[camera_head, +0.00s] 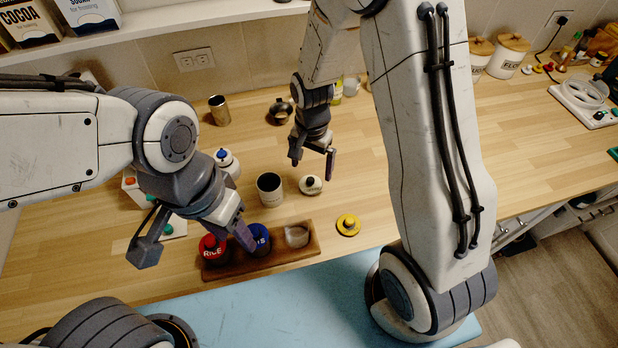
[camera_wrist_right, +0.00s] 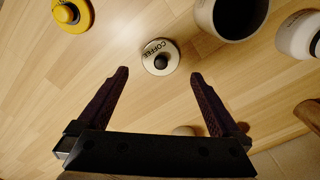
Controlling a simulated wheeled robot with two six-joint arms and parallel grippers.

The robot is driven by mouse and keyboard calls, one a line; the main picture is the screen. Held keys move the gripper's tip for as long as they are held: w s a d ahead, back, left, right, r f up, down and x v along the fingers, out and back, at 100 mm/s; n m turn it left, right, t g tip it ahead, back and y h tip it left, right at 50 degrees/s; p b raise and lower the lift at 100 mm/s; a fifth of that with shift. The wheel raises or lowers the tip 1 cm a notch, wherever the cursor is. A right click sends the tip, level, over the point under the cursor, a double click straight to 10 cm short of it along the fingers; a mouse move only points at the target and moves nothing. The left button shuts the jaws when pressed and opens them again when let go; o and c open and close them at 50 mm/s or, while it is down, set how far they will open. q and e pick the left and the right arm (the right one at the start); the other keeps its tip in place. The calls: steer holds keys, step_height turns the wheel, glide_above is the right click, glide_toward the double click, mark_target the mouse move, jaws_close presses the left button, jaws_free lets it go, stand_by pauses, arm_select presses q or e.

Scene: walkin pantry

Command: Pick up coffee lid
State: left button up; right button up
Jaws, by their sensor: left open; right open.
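The coffee lid (camera_head: 311,185) is a round cream disc with a dark knob, lying on the wooden counter. In the right wrist view the lid (camera_wrist_right: 160,57) shows "COFFEE" lettering and lies just beyond the fingertips, centred between them. My right gripper (camera_head: 312,158) is open and empty, above and behind the lid, and its fingers also show in the right wrist view (camera_wrist_right: 160,75). My left gripper (camera_head: 200,242) is open beside the wooden tray, near the red lid, with nothing seen between its fingers.
An open dark-mouthed canister (camera_head: 270,188) stands left of the coffee lid. A yellow lid (camera_head: 348,224) lies in front of it. A wooden tray (camera_head: 300,254) holds a red RICE lid (camera_head: 213,250), a blue lid (camera_head: 257,238) and a pale one (camera_head: 297,235).

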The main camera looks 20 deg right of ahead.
mark_target(311, 179)
step_height(311, 179, down, 5)
steer(key=shift+s+a+f+p, duration=0.1)
steer(key=shift+p, duration=0.8)
steer(key=shift+f, duration=0.35)
steer(key=c, duration=1.2)
steer(key=shift+r, duration=0.15)
